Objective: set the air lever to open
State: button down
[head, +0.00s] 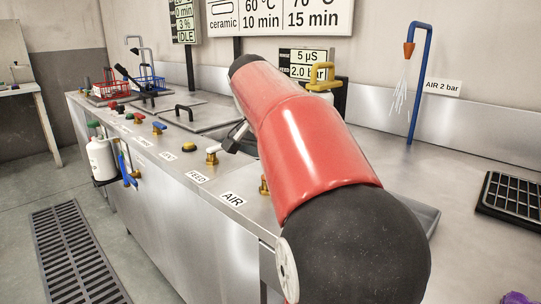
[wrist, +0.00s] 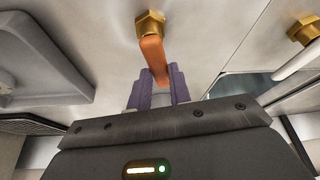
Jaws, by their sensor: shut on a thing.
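The air lever (wrist: 151,52) is an orange handle on a brass fitting (wrist: 150,24) in the upper middle of the wrist view. My gripper (wrist: 159,84) has purple finger pads and is shut on the free end of the orange handle. In the head view my red arm hides the handle and my gripper. Only a brass fitting (head: 264,186) shows at the arm's left edge, near the AIR label (head: 232,198) on the counter front.
The white FEED lever (head: 212,151) stands left of the air lever on the counter; a white lever (wrist: 299,62) is at right in the wrist view. A blue air pipe (head: 420,75) with an orange nozzle and a black tray (head: 512,195) are at right.

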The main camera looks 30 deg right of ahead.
jog(key=shift+s+d+r+m+g+h+p, duration=0.1)
jog(key=shift+s+m+g+h+p, duration=0.1)
jog(key=shift+m, duration=0.4)
jog(key=shift+s+m+g+h+p, duration=0.1)
jog(key=shift+m+g+p, duration=0.1)
jog(key=shift+m, duration=0.7)
jog(key=c, duration=1.3)
grip_release()
jog(key=p+v, duration=0.1)
jog(key=v, duration=0.6)
jog(key=shift+r, duration=0.3)
